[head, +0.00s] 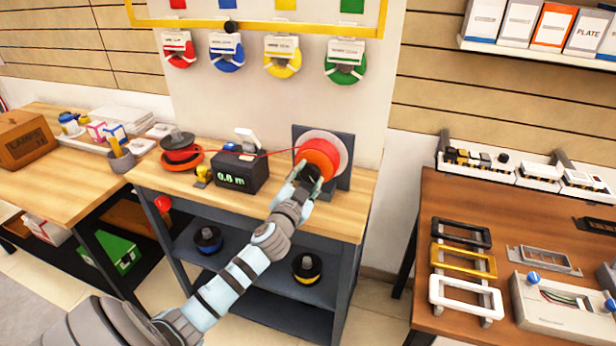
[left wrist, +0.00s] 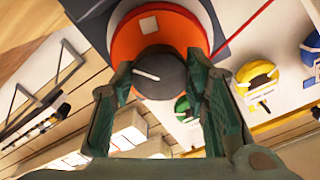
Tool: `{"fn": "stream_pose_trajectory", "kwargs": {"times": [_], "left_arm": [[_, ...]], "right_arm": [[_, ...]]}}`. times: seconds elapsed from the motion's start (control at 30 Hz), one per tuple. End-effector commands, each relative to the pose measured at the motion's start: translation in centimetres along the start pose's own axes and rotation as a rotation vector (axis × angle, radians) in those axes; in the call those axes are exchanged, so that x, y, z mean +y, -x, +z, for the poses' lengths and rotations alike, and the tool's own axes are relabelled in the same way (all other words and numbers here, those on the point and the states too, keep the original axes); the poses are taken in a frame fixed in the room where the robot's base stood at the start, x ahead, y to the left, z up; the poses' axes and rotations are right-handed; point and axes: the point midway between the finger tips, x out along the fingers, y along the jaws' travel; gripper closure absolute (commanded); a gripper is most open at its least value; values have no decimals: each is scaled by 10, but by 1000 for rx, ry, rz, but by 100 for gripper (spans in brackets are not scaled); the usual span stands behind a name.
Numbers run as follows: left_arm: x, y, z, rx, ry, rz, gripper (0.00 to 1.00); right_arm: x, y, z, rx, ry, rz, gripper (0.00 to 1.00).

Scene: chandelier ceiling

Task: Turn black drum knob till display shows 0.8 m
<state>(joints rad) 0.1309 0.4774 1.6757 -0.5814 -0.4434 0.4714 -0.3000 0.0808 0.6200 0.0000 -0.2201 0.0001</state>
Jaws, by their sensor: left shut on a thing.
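The black drum knob (left wrist: 160,74) has a white line on its face and sits at the centre of the orange drum (head: 322,156), which is mounted on a dark upright plate. My left gripper (head: 308,178) is shut on the knob, with one finger on each side of it; in the left wrist view the fingers (left wrist: 163,85) flank it. The black display box (head: 236,173) reads 0.6 m in green digits. A red line runs from the drum across the box to a red spool (head: 181,150) at left. My right gripper is not in view.
The wooden bench top (head: 290,205) is clear in front of the box. A yellow part (head: 203,175) lies beside the display box. Coloured reels hang on the wall behind. A brown table (head: 400,310) with frames stands at right.

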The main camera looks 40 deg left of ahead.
Motion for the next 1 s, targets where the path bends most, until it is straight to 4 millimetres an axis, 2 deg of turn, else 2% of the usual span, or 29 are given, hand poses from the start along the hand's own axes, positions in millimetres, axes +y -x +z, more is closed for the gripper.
{"fn": "stream_pose_trajectory", "kwargs": {"times": [0.07, 0.1, 0.2, 0.23, 0.53, 0.63, 1.0], "left_arm": [[0, 0, 0, 1, 1, 0, 86], [0, 0, 0, 1, 1, 0, 57], [0, 0, 0, 1, 2, 0, 41], [0, 0, 0, 1, 2, 0, 38], [0, 1, 0, 1, 2, 0, 38], [0, 12, 1, 2, 0, 1, 38], [1, 104, 1, 0, 0, 3, 38]], "right_arm": [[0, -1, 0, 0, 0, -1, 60], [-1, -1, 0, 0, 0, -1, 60], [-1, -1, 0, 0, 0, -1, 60], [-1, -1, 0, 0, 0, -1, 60], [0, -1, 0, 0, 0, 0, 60], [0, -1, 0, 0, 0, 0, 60], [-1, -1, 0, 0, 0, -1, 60]]}}
